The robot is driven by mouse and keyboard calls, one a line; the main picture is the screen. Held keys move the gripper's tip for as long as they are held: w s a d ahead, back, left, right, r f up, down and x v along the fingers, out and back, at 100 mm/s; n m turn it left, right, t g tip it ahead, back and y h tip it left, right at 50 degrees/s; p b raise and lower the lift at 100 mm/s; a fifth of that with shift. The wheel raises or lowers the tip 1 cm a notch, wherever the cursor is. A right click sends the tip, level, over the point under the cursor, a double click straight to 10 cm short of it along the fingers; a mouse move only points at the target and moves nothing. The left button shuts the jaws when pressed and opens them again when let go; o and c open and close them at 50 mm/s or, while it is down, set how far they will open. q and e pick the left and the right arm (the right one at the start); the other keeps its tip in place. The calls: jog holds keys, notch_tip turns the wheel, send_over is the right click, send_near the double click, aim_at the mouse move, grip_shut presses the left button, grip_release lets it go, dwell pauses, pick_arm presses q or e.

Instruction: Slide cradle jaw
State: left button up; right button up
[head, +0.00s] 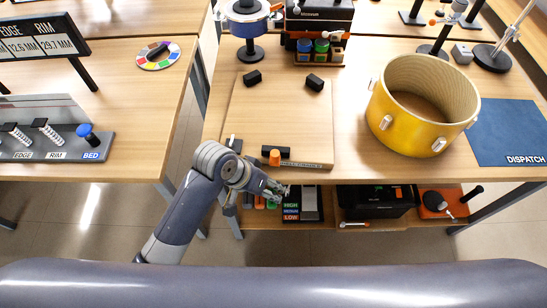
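The cradle is a pale wooden board (280,118) on the middle table, with a dark lettered strip along its front edge. Two black blocks sit near its back: a left one (252,77) and a right one (315,82). A black bar with an orange knob (275,156), seemingly the jaw, lies at the front edge. My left gripper (277,191) is just in front of and below this bar, past the table's front edge, apart from it in the picture. It is small and partly dark against the shelf, so its finger opening is unclear. My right gripper is not in view.
A yellow drum shell (433,136) stands right of the cradle, with a blue DISPATCH mat (510,133) beyond it. A bin rack (321,53) and a blue-and-white pot-like device (247,22) stand behind. A lower shelf holds boxes (302,204). A gap separates the left table (120,105).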

aim_at(274, 153)
pick_arm(q)
jog(key=w+d+r+m+g, duration=0.25)
jog(key=w+d+r, duration=0.2)
jog(key=r, duration=0.35)
jog(key=w+a+r+m+y, duration=0.1)
jog(key=w+a+r+y, duration=0.25)
jog(key=r, duration=0.35)
jog(key=shift+y, duration=0.45)
jog(key=f, duration=0.6)
jog(key=d+f+p, duration=0.1)
jog(key=f, duration=0.2)
jog(key=shift+w+f, duration=0.15)
jog(key=shift+w, duration=0.25)
jog(key=shift+f, duration=0.55)
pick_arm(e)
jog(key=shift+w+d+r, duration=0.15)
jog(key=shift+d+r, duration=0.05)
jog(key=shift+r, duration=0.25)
